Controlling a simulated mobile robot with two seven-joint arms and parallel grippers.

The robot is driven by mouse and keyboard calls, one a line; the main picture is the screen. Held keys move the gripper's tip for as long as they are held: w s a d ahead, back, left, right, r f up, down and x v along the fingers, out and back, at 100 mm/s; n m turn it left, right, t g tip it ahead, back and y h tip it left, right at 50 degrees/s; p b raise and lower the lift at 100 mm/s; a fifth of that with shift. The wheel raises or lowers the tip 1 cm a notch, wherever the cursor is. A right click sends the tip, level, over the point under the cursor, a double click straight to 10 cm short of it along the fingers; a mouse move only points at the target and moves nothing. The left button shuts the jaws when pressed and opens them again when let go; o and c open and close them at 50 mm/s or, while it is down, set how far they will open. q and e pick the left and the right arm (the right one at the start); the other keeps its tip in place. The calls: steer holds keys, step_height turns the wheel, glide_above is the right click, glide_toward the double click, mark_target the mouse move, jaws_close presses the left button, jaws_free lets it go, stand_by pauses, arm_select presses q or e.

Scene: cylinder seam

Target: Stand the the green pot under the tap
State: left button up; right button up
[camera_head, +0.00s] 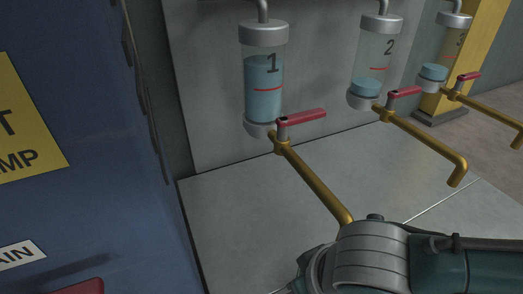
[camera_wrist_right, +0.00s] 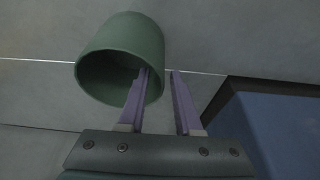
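The green pot (camera_wrist_right: 120,50) shows in the right wrist view, its open mouth facing the camera. My right gripper (camera_wrist_right: 159,70) is open: the left finger overlaps the pot's mouth and the right finger is just outside its right side. A gap shows between the pot's wall and the right finger. In the head view my right arm covers the lower right; its gripper and the pot are not visible there. Brass taps with red handles show under cylinder 1 (camera_head: 263,85), cylinder 2 (camera_head: 376,60) and a third cylinder (camera_head: 446,45). The tap of cylinder 1 (camera_head: 312,180) runs down behind my arm.
A grey metal surface (camera_head: 240,215) lies bare under the taps. A blue cabinet (camera_head: 90,120) with yellow and white labels stands at the left. A yellow post (camera_head: 487,40) stands at the back right. A dark-edged blue block (camera_wrist_right: 275,125) is at the right of the wrist view.

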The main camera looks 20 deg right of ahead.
steer(key=s+a+r+y+p, duration=0.1)
steer(key=s+a+r+p, duration=0.15)
steer(key=r+p, duration=0.45)
steer(key=s+a+r+y+p, duration=0.1)
steer(key=s+a+r+p, duration=0.2)
steer(key=r, duration=0.9)
steer(key=s+d+r+h, duration=0.1)
steer(key=s+d+r, duration=0.1)
steer(key=d, duration=0.3)
steer(key=s+d+r+n+h, duration=0.1)
steer(key=s+d+r, duration=0.2)
steer(key=d+r, duration=0.1)
steer(key=shift+s+d, duration=0.2)
steer(key=shift+d, duration=0.15)
steer(key=shift+r, duration=0.1)
